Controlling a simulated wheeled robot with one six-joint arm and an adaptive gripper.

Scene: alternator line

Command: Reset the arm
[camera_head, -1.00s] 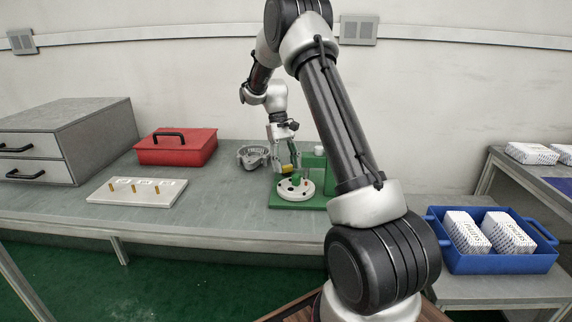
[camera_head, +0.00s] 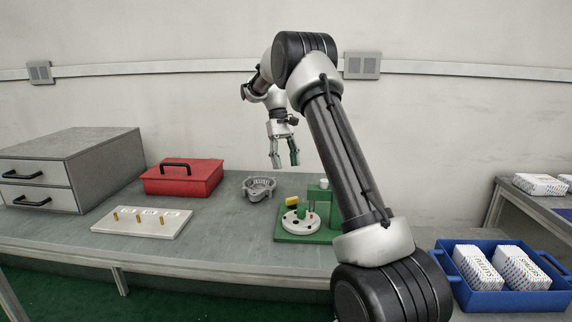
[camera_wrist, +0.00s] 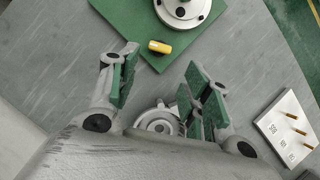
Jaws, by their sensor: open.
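My gripper (camera_head: 284,163) is open and empty, raised above the bench with its fingers pointing down. In the wrist view my gripper (camera_wrist: 158,95) shows two spread fingers with green pads and nothing between them. Below it on the bench stands a green fixture (camera_head: 283,238) with a round white disc (camera_head: 300,222) and a yellow piece (camera_head: 292,202). The yellow piece also shows in the wrist view (camera_wrist: 160,47), apart from the fingers. A grey metal housing (camera_head: 259,188) lies on the bench left of the fixture.
A red toolbox (camera_head: 183,181), a white board with brass pins (camera_head: 142,223) and a grey drawer unit (camera_head: 70,160) stand to the left. A blue crate (camera_head: 500,298) with white boxes is at right. The air around my gripper looks clear.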

